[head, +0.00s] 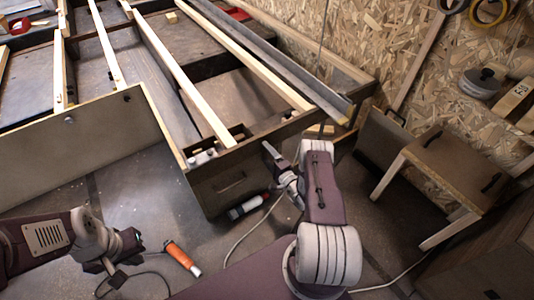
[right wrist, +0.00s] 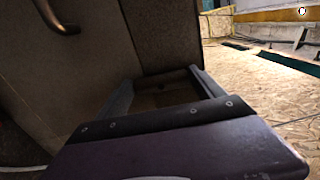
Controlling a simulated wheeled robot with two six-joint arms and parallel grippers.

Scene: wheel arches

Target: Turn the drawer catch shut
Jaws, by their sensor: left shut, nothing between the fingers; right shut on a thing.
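The drawer (head: 222,188) has a dark front with a dark pull on it, at the near corner of the wooden frame. My right gripper (head: 268,158) reaches to the right end of this front. In the right wrist view my right gripper (right wrist: 165,88) points at a dark panel and its fingertips are close against it. It is shut on a small part there, which seems to be the drawer catch; the fingers hide it, so its angle cannot be told. A brown curved handle (right wrist: 62,16) shows on the panel at upper left. My left gripper (head: 112,266) is shut and empty, low at the left.
An orange-handled tool (head: 182,258) and a black-and-white bottle-like item (head: 248,206) lie on the floor, with cables nearby. A small wooden bench (head: 440,170) stands at the right by the chipboard wall (head: 400,40).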

